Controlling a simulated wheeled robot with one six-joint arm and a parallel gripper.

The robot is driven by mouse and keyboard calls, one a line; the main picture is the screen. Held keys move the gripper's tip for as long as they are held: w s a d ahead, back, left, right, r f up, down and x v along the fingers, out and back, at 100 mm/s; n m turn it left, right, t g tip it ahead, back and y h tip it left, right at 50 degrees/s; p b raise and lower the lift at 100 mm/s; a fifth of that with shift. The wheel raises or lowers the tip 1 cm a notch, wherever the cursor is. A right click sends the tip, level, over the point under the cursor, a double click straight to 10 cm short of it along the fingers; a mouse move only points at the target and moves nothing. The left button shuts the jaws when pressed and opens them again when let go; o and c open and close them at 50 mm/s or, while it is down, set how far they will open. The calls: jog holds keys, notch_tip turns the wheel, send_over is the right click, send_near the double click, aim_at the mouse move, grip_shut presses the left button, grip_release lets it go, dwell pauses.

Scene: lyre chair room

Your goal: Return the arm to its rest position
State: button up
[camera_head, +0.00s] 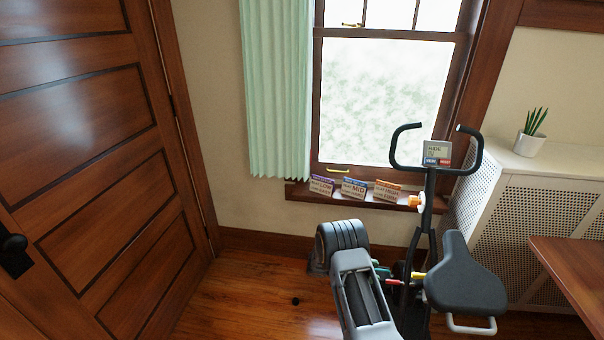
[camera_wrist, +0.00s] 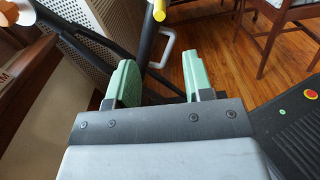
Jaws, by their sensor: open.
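My gripper (camera_wrist: 157,82) shows in the wrist view with its two green fingers apart and nothing between them. A dark bar with a yellow end lies beyond the fingers in that view; I cannot tell whether it touches them. In the head view my grey arm (camera_head: 362,292) is bent at the lower middle, left of the exercise bike (camera_head: 465,283). The gripper is mostly hidden there behind the arm.
The bike's handlebar and seat stand close to the arm's right. Small cards (camera_head: 354,188) line the window sill. A radiator cover (camera_head: 515,225) and a wooden table edge (camera_head: 578,262) are at right. The wooden door (camera_head: 90,150) is at left, with bare floor before it.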

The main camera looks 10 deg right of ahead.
jog(key=s+f+m+y, duration=0.1)
jog(key=s+f+y, duration=0.1)
jog(key=s+f, duration=0.15)
jog(key=s+a+r+m+g+y+p, duration=0.1)
jog(key=s+a+r+m+y+p, duration=0.1)
jog(key=s+a+r+m+y, duration=0.3)
jog(key=s+a+r+m+t+y+p, duration=0.2)
jog(key=a+r+t+y+p, duration=0.1)
jog(key=r, duration=0.8)
jog(key=s+a+r+m+t+y+p, duration=0.2)
jog(key=a+r, duration=0.4)
jog(key=r, duration=0.5)
jog(key=s+a+r+m+t+y+p, duration=0.2)
jog(key=s+a+r+t+y+p, duration=0.2)
jog(key=r, duration=0.7)
jog(key=shift+s+a+m+t+y, duration=0.2)
jog(key=shift+a+m+t+y, duration=0.3)
jog(key=shift+t, duration=0.7)
jog(key=shift+a+f, duration=0.1)
jog(key=shift+a, duration=0.05)
jog(key=shift+c, duration=0.4)
